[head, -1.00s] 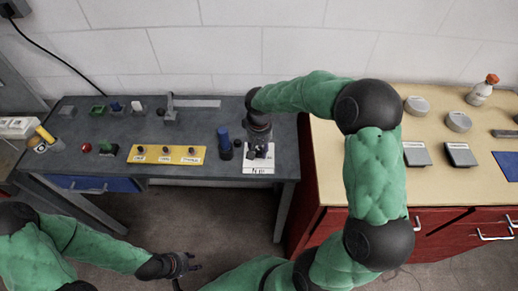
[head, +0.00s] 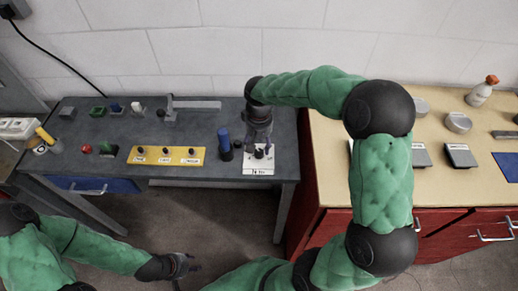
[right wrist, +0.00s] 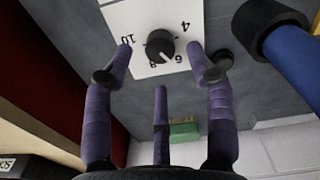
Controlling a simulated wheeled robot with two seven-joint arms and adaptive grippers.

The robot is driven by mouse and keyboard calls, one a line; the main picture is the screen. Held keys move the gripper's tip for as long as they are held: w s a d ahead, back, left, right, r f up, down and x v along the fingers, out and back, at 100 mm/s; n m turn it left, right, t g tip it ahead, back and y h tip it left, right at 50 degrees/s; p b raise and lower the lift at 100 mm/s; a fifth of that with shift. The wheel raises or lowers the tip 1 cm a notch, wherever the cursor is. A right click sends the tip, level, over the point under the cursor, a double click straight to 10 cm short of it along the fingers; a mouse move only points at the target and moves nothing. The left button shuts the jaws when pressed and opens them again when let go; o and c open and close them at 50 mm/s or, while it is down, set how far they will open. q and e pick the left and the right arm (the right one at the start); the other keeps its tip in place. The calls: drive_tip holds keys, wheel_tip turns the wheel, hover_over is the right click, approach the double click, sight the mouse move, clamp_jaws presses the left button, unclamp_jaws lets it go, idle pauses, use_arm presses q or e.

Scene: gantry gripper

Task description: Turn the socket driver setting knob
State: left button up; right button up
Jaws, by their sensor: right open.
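The setting knob (head: 259,153) is a black round knob on a white plate (head: 250,168) at the right end of the dark bench. In the right wrist view the knob (right wrist: 160,45) has a light pointer line, and the plate around it shows numbers such as 10 and 4. My right gripper (head: 259,143) is above and just behind the knob. Its purple fingers are spread wide, with visible gaps to the knob in the right wrist view. A blue-handled tool (head: 224,141), likely the socket driver, stands left of the plate. My left gripper (head: 182,265) hangs in front of the bench, its fingers unclear.
A yellow panel (head: 167,162) with three black knobs lies left of the blue tool. A small black round piece (right wrist: 222,62) sits beside the plate. Small blocks and a metal bracket (head: 190,104) line the back. A wooden-topped red cabinet (head: 330,188) stands right.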

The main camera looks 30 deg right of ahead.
sight(259, 152)
wheel_tip(259, 152, up, 8)
drive_tip(key=shift+f, duration=0.1)
idle(0.7)
